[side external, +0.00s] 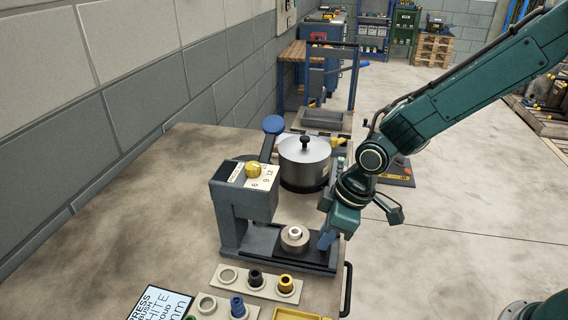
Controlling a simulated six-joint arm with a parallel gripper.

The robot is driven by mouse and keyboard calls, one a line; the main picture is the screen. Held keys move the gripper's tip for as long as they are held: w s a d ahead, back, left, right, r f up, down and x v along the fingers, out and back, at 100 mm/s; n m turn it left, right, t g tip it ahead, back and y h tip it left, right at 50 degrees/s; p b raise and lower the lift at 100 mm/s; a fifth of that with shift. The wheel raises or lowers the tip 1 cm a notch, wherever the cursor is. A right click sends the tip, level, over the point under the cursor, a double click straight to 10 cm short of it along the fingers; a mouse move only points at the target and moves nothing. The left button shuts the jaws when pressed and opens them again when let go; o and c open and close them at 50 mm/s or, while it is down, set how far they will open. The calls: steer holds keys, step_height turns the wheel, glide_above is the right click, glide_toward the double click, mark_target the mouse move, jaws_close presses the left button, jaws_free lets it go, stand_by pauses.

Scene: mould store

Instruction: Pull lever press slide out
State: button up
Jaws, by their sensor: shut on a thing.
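The grey lever press (232,220) stands on the table, with a yellow knob and a number dial on its head. Its lever ends in a blue ball (273,124) and points up and back. The dark slide (292,262) reaches out to the right from under the press head. A round metal holder (294,245) with a white bush (295,233) in it sits on the slide, in front of the head. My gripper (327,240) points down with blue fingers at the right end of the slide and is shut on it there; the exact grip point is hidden.
A lidded metal pot (305,162) stands behind the press. In front are pale racks (254,281) with coloured bushes and a sign (160,304). A yellow tray (298,314) is at the front edge of the picture. A black rail (347,289) runs along the table's right edge.

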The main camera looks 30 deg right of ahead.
steer(key=shift+s+d, duration=0.35)
steer(key=shift+d, duration=0.05)
steer(key=shift+s+d, duration=0.1)
stand_by(0.4)
steer(key=shift+s+d, duration=0.9)
steer(key=shift+s, duration=0.05)
steer(key=o, duration=1.5)
steer(key=shift+r, duration=0.1)
step_height(320, 180, up, 7)
steer(key=shift+f, duration=0.1)
steer(key=shift+d, duration=0.1)
